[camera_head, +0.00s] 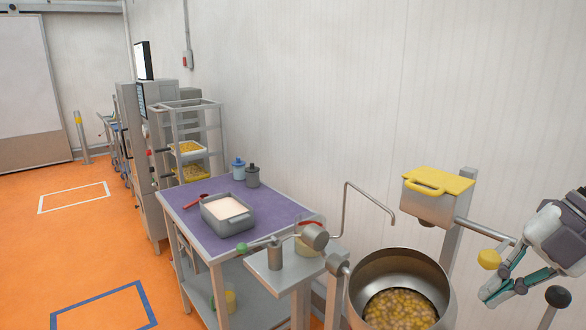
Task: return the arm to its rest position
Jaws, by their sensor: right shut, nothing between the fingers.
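My right gripper (499,287) is at the right edge of the head view, with its dark body and teal-lined fingers reaching down and left. It is shut with nothing in it. It hangs in the air to the right of a steel pot (445,297) and appears apart from it. A yellow knob (489,259) shows just beside its fingers; I cannot tell whether they touch. Most of my right arm is outside the picture. My left gripper is not in view.
The steel pot holds yellowish pieces. Behind it stands a grey box with a yellow lid (439,180) on a post. A purple-topped table (280,207) carries a grey tub (232,226), a red spoon (197,201) and two small jars. The orange floor (75,255) at left is mostly clear.

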